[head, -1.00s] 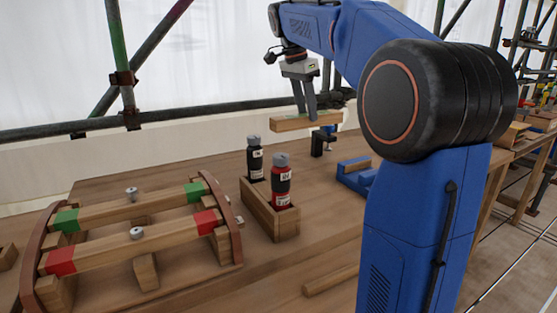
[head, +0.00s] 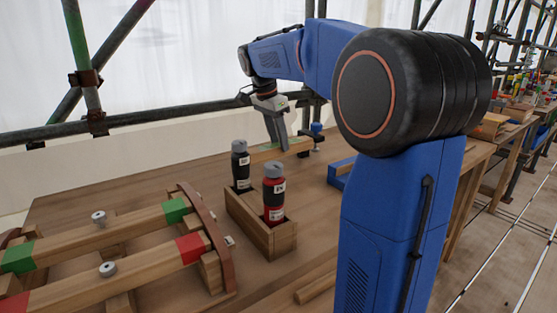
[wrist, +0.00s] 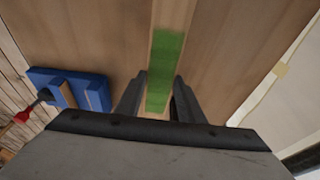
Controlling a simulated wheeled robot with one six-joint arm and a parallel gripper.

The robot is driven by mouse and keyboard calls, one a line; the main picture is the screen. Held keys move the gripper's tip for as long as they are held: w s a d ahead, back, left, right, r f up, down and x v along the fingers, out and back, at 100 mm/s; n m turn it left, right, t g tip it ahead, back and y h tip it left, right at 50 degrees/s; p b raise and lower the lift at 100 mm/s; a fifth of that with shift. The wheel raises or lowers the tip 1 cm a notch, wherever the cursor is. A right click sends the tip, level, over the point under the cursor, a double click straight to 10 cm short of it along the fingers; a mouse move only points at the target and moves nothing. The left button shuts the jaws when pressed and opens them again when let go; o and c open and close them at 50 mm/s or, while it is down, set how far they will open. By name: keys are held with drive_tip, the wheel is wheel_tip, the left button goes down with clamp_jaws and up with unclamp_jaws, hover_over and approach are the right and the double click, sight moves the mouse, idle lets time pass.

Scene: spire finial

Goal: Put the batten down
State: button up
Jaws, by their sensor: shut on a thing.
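The batten (head: 297,148) is a pale wooden bar behind the bottle box in the head view. In the wrist view, a green-painted stretch of the batten (wrist: 165,72) runs between my fingers. My gripper (head: 278,144) is shut on it and points down. The batten is low over the far part of the bench (head: 120,185); I cannot tell whether it touches the top. My gripper and the bottles hide part of it. In the wrist view my fingers (wrist: 160,105) stand either side of the green stretch.
A wooden box (head: 262,238) with a black bottle (head: 241,165) and a red bottle (head: 274,190) stands in front of the batten. A clamp (head: 318,138) is near its right end. A blue fixture (head: 340,175) lies right. A curved frame with battens (head: 190,215) stands left.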

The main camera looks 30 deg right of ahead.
drive_tip(key=shift+f, duration=3.35)
drive_tip(key=shift+f, duration=0.1)
drive_tip(key=o, duration=1.2)
drive_tip(key=v, duration=1.2)
